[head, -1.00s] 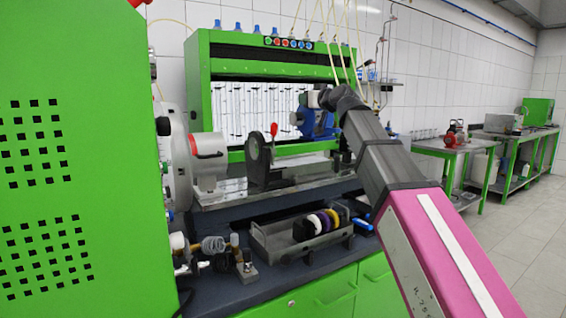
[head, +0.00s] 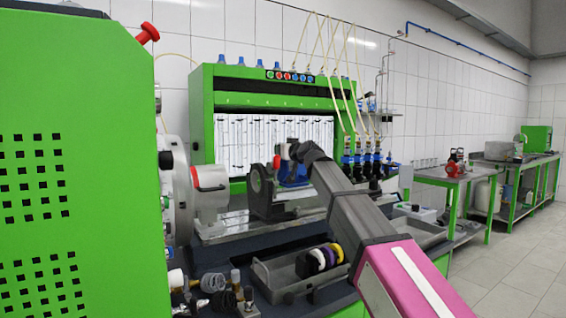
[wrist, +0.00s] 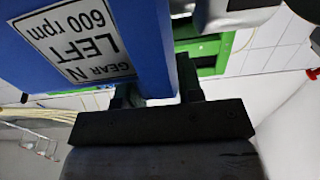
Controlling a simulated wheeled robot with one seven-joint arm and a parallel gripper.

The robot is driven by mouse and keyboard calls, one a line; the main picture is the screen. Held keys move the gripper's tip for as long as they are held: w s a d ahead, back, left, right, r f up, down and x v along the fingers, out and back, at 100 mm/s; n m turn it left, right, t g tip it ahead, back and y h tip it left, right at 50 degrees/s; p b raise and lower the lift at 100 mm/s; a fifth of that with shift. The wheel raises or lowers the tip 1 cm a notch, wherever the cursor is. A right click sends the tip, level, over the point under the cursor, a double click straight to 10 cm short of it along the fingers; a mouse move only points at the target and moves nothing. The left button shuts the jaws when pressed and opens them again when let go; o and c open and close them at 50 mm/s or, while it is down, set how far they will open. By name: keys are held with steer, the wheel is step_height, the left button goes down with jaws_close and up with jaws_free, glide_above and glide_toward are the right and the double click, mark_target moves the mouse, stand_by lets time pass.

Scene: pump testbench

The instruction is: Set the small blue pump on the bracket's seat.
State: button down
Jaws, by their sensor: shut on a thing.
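The small blue pump (head: 298,172) is in my gripper (head: 304,153), just behind and to the right of the bracket's dark upright plate in the head view. In the wrist view the blue pump (wrist: 95,45) fills the upper left, with a white label reading "LEFT" and "600 rpm". My gripper (wrist: 155,95) is shut on it there.
A white round machine head (head: 211,187) with a red ring stands left of the bracket. A grey tray (head: 275,286) holding several coloured discs is in front. Fittings (head: 210,283) lie at the front left. A green cabinet (head: 201,117) with gauge tubes stands behind.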

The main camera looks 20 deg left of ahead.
steer(key=shift+f, duration=1.95)
steer(key=c, duration=0.8)
jaws_free()
steer(key=shift+f, duration=0.15)
steer(key=shift+s+d, duration=0.1)
steer(key=shift+d, duration=0.05)
steer(key=v, duration=1.1)
steer(key=shift+s+d, duration=0.2)
steer(key=shift+d, duration=0.1)
